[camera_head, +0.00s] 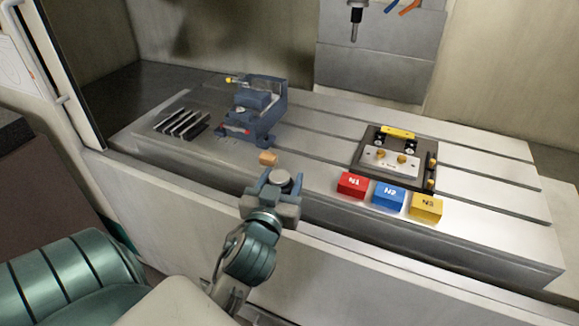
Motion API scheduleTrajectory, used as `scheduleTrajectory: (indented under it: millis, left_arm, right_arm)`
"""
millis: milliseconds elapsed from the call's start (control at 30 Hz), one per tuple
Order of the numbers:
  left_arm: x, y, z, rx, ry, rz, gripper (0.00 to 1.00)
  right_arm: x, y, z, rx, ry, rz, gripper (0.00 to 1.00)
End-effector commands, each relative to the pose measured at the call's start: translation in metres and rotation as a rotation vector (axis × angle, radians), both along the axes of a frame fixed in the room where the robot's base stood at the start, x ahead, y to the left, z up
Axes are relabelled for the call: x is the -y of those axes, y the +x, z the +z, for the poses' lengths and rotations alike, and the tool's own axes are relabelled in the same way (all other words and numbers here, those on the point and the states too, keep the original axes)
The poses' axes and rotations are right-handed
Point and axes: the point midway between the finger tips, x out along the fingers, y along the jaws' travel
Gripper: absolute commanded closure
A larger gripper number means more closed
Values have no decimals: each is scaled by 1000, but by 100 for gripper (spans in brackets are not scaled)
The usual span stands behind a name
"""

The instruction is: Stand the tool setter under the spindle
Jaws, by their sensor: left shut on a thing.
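The spindle (356,13), dark with a thin tool pointing down, hangs at the top of the head view, beyond the machine table (330,125). My left gripper (279,181) is at the front edge of the table, below and left of the spindle. It is shut on a short grey cylinder with a round top, which looks like the tool setter (282,176). The gripper hides its lower part, so I cannot tell whether it touches the table. My right gripper is not in view.
A blue-grey vise (263,110) stands on the table beyond my gripper, with dark slats (181,124) to its left. A small tan block (268,158) is close ahead. A fixture plate (391,162) and red (352,185), blue (388,197) and yellow (426,207) blocks lie right.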

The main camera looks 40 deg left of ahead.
Motion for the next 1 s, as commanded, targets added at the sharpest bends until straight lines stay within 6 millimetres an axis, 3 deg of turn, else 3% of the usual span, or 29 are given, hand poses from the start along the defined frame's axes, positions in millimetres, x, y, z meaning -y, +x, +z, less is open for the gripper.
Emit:
scheduleTrajectory:
  millis: [267, 433, 700, 1000]
  left_arm:
    - [2, -5, 1, 3, 0, -4, 94]
    - [14, 0, -13, -1, -3, -54, 94]
    - [70, 13, -61, 2, -8, -278, 94]
    - [110, 14, -86, 4, -7, -390, 94]
  right_arm:
    - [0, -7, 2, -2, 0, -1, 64]
    - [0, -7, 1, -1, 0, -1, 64]
    - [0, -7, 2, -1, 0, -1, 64]
    - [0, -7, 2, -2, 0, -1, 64]
